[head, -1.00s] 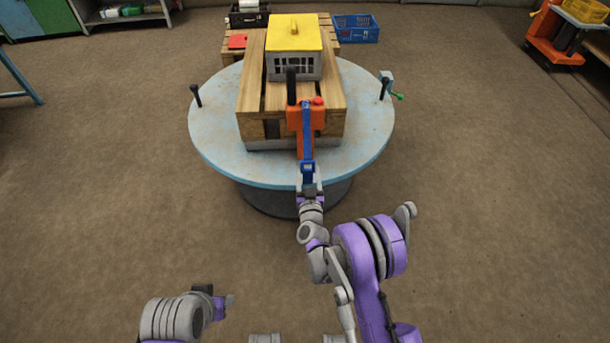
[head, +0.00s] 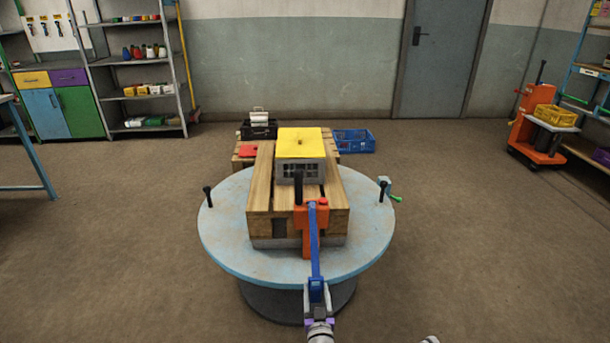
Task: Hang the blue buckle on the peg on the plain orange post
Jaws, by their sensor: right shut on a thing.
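My right gripper (head: 317,293) is in the head view at the bottom centre, in front of the round table's near edge. It is shut on the blue buckle (head: 316,284), which the jaws partly cover. A blue strap (head: 315,250) runs from the buckle up across an orange post-like piece (head: 304,224) at the front of the wooden load. The strap's upper end overlaps the orange piece near a small red knob (head: 323,201). I cannot make out a separate peg or tell whether the strap touches the orange piece.
The wooden load (head: 258,190) with a yellow-lidded grey box (head: 299,145) stands on the round pale-blue table (head: 225,237). Dark posts stand at the table's left (head: 207,196) and right (head: 383,190).

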